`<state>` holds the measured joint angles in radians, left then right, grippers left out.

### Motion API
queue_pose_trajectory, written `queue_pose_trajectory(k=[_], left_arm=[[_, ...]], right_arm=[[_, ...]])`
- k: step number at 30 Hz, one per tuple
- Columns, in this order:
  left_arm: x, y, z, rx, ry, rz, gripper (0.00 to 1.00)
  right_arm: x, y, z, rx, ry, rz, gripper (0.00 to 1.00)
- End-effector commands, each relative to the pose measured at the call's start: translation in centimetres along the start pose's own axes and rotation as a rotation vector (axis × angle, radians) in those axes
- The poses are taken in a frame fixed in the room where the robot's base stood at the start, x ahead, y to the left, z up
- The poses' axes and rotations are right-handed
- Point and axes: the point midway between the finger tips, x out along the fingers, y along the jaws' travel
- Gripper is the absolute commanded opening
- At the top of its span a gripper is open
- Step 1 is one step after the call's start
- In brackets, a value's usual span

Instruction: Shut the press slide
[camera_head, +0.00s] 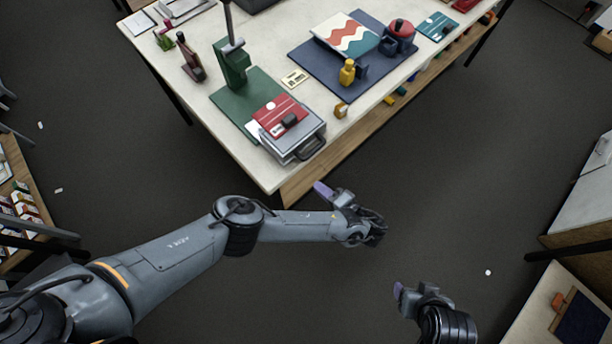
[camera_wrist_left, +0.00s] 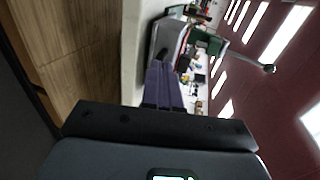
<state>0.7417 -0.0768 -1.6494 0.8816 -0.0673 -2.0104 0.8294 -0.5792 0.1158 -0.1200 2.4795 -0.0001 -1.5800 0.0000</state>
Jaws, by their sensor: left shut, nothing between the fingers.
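The green press (camera_head: 235,68) stands on a green base plate (camera_head: 238,108) near the front corner of the white table, its lever upright. Its grey slide (camera_head: 278,146) sticks out toward the table's front edge, with a red piece (camera_head: 279,112) on top and a dark handle (camera_head: 312,148) at its front. My left gripper (camera_head: 322,187) is shut and empty, just off the table edge in front of the handle, apart from it. In the left wrist view its purple fingers (camera_wrist_left: 163,86) point toward the grey slide (camera_wrist_left: 160,37). My right gripper (camera_head: 398,290) is low at the right, far from the press.
A dark blue mat (camera_head: 318,66) holds a wavy-patterned board (camera_head: 346,34), a yellow bottle (camera_head: 347,72) and a blue pot with a red lid (camera_head: 401,28). A small amber item (camera_head: 341,110) is near the front edge. A wooden shelf (camera_head: 345,138) runs below the tabletop. The floor in front is clear.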

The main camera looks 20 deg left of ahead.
Motion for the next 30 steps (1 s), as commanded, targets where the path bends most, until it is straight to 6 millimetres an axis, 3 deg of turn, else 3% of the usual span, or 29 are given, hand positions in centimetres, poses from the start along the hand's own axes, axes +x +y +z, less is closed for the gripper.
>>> queue_pose_trajectory(k=[17,20,30], left_arm=[[9.6,0.5,0.0,0.0,-0.002,0.0,0.0],[10.7,-0.6,0.1,0.001,-0.003,0.0,0.0],[13.2,-1.2,0.1,0.001,-0.002,0.003,0.0]], right_arm=[[5.9,-0.1,1.9,-0.007,-0.001,0.005,0.63],[5.1,0.0,1.8,-0.007,-0.007,0.005,0.63],[4.4,0.0,1.5,-0.006,0.0,0.004,0.63]])
